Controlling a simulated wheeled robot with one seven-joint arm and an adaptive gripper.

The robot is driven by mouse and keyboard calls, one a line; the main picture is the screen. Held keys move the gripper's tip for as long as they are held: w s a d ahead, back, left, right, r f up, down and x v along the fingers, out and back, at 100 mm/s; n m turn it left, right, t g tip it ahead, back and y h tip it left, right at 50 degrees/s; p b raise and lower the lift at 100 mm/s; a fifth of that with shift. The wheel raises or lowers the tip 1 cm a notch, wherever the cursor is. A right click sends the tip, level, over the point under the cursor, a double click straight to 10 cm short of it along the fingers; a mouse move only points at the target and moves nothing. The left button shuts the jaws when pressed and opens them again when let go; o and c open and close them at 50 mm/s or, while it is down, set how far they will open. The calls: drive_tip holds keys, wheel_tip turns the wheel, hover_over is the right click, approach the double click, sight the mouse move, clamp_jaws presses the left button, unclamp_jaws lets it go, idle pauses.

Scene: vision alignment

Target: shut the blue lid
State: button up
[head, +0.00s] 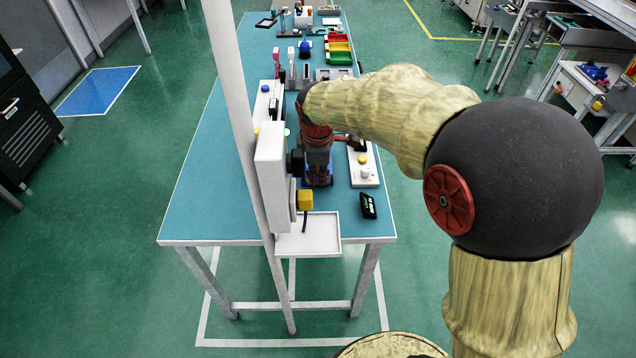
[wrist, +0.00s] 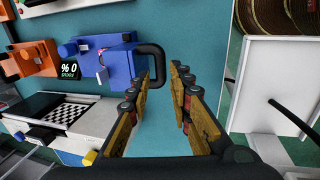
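A blue box-like part (wrist: 105,62) lies left of centre in the wrist view, with a black loop handle (wrist: 152,47) on its right side. I take this to be the blue lid; its hinge and how far open it is are unclear. My gripper (wrist: 164,72) is open, its two fingers pointing at the handle. The handle's outer bar shows between the fingertips; I cannot tell whether they touch it. In the head view the blue part (head: 318,172) shows below my dark and red gripper (head: 318,140), which partly hides it.
Orange parts (wrist: 35,62) and a checkered board (wrist: 68,112) are beside the blue part. A white post with a grey box (head: 270,178) and a white tray (head: 308,236) stand at the table's near edge. The table's left side (head: 205,190) is clear.

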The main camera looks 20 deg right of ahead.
sight(318, 183)
drive_tip(key=b+x, duration=0.1)
drive_tip(key=x, duration=0.3)
drive_tip(key=shift+c, duration=0.8)
drive_tip(key=c, duration=0.4)
